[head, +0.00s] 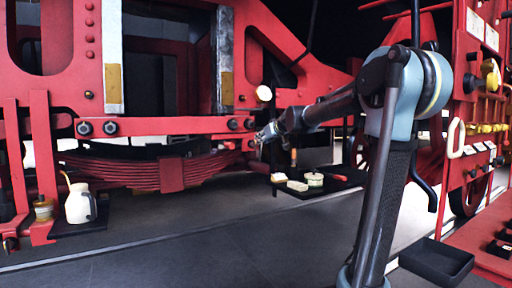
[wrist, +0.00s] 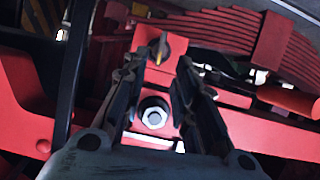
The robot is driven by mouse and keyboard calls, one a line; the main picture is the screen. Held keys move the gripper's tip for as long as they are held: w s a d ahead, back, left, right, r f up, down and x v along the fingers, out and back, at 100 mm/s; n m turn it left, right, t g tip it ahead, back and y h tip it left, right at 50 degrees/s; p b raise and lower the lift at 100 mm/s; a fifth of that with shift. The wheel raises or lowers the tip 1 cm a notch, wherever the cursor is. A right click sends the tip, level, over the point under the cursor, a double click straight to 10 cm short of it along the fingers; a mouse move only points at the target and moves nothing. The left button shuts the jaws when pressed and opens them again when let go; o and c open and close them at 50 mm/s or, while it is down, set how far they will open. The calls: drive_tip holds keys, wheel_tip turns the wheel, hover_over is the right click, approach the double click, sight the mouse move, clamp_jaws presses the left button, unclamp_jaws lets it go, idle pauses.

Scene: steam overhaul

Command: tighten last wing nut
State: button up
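In the wrist view my gripper (wrist: 157,70) is open, with its two dark fingers apart and nothing held between them. Just past the fingertips is a small dark winged piece with a yellow mark, which looks like a wing nut (wrist: 158,47), on a red block. A hex nut with a pale washer (wrist: 154,112) shows between the fingers, lower in the picture. In the head view my gripper (head: 268,133) is at the right end of the red beam, above the leaf spring. The wing nut is too small to tell there.
The red leaf spring (head: 172,174) hangs under the beam (head: 160,126). A dark tray (head: 337,184) with small items stands right of it. A white jug (head: 79,205) stands at left, and an empty black bin (head: 437,262) at lower right. The floor in front is clear.

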sight(254, 145)
drive_tip(key=x, duration=0.7)
drive_tip(key=shift+w+a+f, duration=0.2)
clamp_jaws()
